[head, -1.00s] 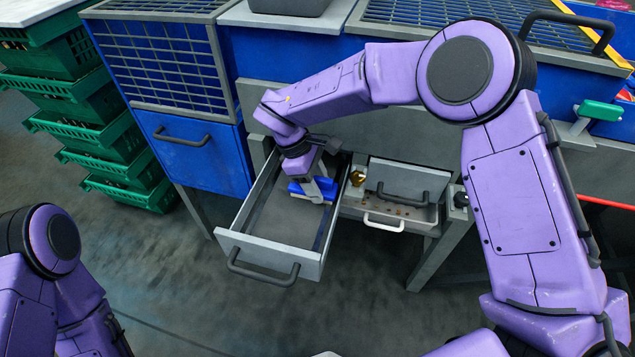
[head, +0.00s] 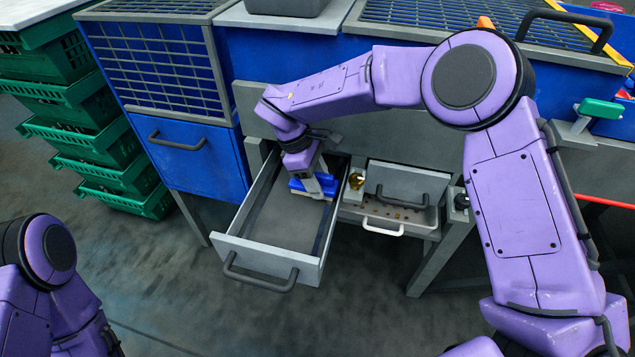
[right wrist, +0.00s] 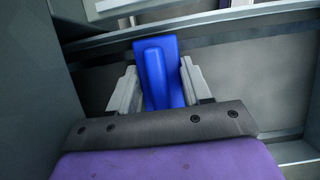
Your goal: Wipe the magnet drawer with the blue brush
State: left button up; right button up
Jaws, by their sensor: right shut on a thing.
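The magnet drawer (head: 268,232) is a grey drawer pulled open below the machine, with a dark handle on its front. My right gripper (head: 322,188) reaches down into it, near the back right side. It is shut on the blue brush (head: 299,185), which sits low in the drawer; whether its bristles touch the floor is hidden. In the right wrist view the brush (right wrist: 157,70) stands between the two grey fingers of the gripper (right wrist: 157,88). My left arm shows at the lower left, but its gripper is outside the picture.
Right of the drawer is a smaller tray (head: 392,216) with a white handle and brown bits, under a grey flap (head: 405,184). Green crates (head: 110,150) are stacked at the left. The floor before the drawer is clear.

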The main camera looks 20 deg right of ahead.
jog(key=shift+s+a+f, duration=0.15)
jog(key=shift+s+f, duration=0.1)
jog(key=shift+s, duration=0.05)
jog(key=shift+s+a+r+b, duration=0.1)
jog(key=shift+s+a+b, duration=0.25)
jog(key=shift+s, duration=0.15)
jog(key=shift+a, duration=0.1)
notch_tip(320, 180, up, 6)
jog(key=p, duration=0.4)
jog(key=shift+f, duration=0.25)
jog(key=shift+r, duration=0.15)
jog(key=shift+s+r+p, duration=0.1)
jog(key=shift+r+p, duration=0.55)
jog(key=shift+r, duration=0.85)
